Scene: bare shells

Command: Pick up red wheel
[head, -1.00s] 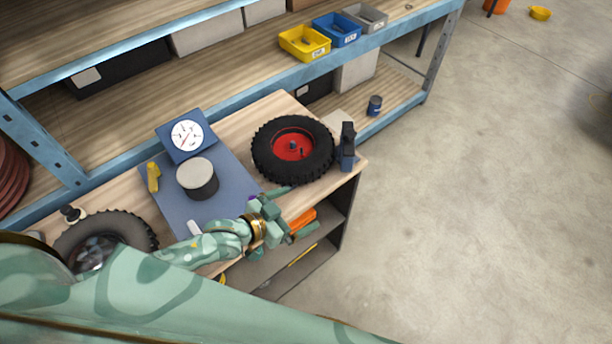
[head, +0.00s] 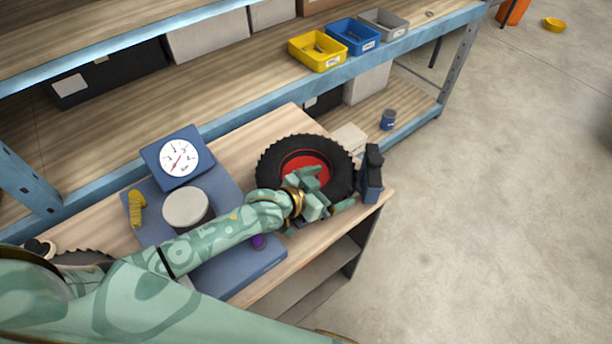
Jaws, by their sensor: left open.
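The red wheel (head: 290,162) is a black knobbly tyre with a red hub, lying flat on the wooden bench top (head: 233,157). My left gripper (head: 334,190) is open over the near right part of the wheel. Its fingers and wrist hide the hub's centre and the tyre's near side. I cannot tell whether the fingers touch the tyre. My right gripper is not in view.
A blue scale with a round dial (head: 178,158) and grey pan (head: 187,208) stands left of the wheel. A dark blue clamp-like object (head: 372,175) stands close on its right. A second tyre (head: 82,258) is partly hidden at lower left. Shelves with bins (head: 318,51) stand behind.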

